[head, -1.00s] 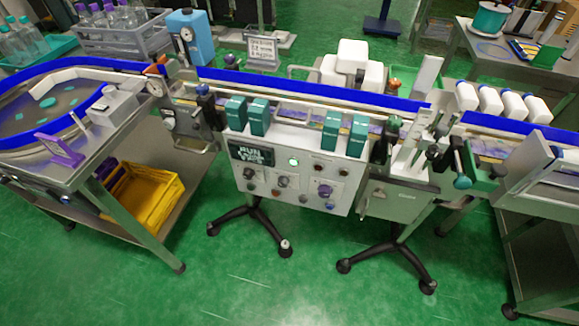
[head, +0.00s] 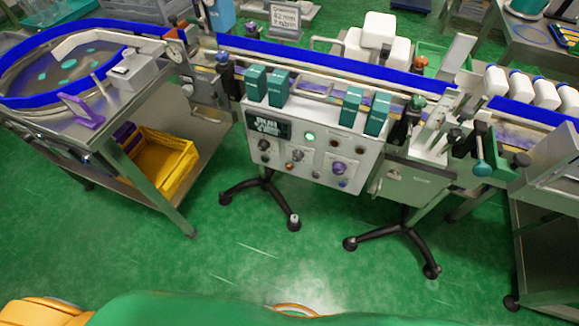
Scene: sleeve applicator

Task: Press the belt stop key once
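A white control panel (head: 320,178) hangs on the front of the conveyor in the head view. It has a dark display (head: 268,125) with pale lettering that seems to start with RUN, a lit green lamp (head: 310,136), two dark reddish round fittings (head: 332,141), a large purple knob (head: 339,168) and several small dark knobs or buttons (head: 297,156). The key labels are too small to read, so I cannot tell which one is the belt stop key. Neither gripper is in view, and nothing touches the panel.
Paired teal blocks (head: 278,88) stand along the belt above the panel. A steel table (head: 150,100) with a blue-rimmed turntable is on the left, a yellow crate (head: 165,168) below it. Black stand feet (head: 293,222) reach forward. The green floor (head: 230,255) in front is clear.

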